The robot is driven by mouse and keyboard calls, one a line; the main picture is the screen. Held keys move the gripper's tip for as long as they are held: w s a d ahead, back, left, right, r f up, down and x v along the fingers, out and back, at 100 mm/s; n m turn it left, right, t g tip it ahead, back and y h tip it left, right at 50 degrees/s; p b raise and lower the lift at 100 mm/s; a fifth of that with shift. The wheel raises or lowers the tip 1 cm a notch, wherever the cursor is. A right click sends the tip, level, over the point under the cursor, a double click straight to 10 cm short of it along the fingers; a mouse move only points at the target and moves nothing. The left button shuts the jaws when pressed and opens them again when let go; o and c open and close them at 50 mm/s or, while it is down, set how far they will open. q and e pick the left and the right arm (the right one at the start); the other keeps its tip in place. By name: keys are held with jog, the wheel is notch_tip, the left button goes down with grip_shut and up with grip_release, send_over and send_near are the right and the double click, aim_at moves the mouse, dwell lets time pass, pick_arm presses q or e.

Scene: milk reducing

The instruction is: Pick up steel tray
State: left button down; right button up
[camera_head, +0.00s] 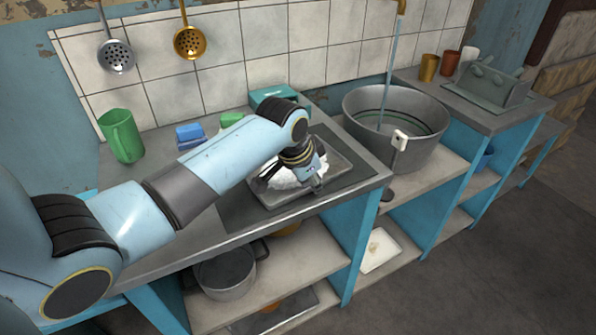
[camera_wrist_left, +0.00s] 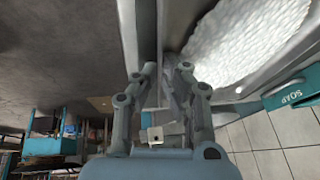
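The steel tray (camera_head: 338,165) lies on a dark mat on the counter, with white granular material (camera_head: 285,178) in it. My left gripper (camera_head: 317,185) is at the tray's front right edge, pointing down and hiding part of it. In the left wrist view the gripper's fingers (camera_wrist_left: 165,75) are close together at the tray's rim, with the white material (camera_wrist_left: 250,40) to the right. Whether the fingers grip the rim or stand around it cannot be told. My right gripper is not in view.
A large metal basin (camera_head: 395,125) stands to the right. A green mug (camera_head: 121,136), blue sponge-like blocks (camera_head: 190,136) and a teal box (camera_head: 272,96) are at the back. A soap box (camera_wrist_left: 297,95) is near the tray. A pot (camera_head: 225,272) is on the shelf below.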

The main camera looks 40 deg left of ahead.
pick_arm(q)
jog(key=shift+s+a+f, duration=0.15)
jog(key=shift+a+f, duration=0.05)
